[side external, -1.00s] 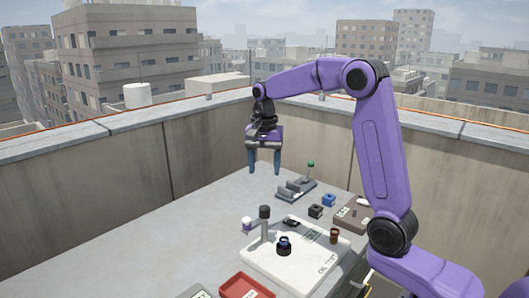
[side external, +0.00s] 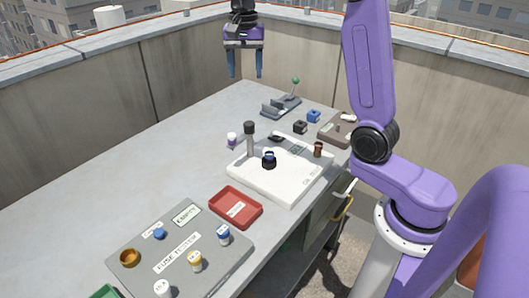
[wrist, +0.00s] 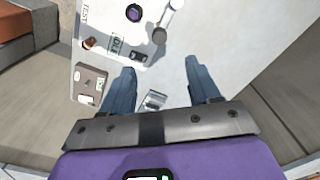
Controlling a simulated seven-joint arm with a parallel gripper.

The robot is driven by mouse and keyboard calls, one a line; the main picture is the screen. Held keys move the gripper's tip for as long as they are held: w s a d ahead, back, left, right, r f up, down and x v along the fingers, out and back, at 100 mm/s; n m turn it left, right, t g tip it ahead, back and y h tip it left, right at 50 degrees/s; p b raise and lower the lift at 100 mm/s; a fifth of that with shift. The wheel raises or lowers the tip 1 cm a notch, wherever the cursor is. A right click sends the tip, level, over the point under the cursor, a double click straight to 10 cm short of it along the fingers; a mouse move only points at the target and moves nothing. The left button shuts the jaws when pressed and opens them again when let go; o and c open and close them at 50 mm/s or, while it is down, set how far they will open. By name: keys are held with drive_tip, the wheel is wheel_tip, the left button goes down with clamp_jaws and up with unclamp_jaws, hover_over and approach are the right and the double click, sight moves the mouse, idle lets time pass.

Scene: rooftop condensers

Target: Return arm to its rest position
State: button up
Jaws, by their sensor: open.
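My gripper (side external: 244,62) is open and empty, held above the far end of the grey table (side external: 90,215) with its blue fingers pointing down. In the wrist view the two fingers of my gripper (wrist: 158,85) are spread apart with nothing between them. Below and beyond them are the white test board (wrist: 97,40) and a small grey device between the finger bases. The upper part of my arm runs out of the top of the side view.
A white oil test board (side external: 245,178) carries a grey post and a dark round part. Nearby are a red tray (side external: 236,208), a fuse tester panel (side external: 205,255), a grey lever device (side external: 281,105) and a brown box (side external: 338,130). Concrete parapet walls (side external: 150,85) edge the table's far sides.

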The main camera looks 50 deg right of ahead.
drive_tip(key=s+a+f+n, duration=0.4)
drive_tip(key=s+a+n, duration=0.75)
drive_tip(key=s, duration=0.25)
drive_tip(key=s+d+f+n, duration=0.1)
drive_tip(key=s+f+n, duration=0.2)
drive_tip(key=s+n, duration=0.3)
drive_tip(key=s+d+f+n, duration=0.1)
drive_tip(key=s+f+n, duration=0.2)
drive_tip(key=s, duration=0.9)
drive_tip(key=n, duration=0.2)
drive_tip(key=shift+s+n, duration=0.35)
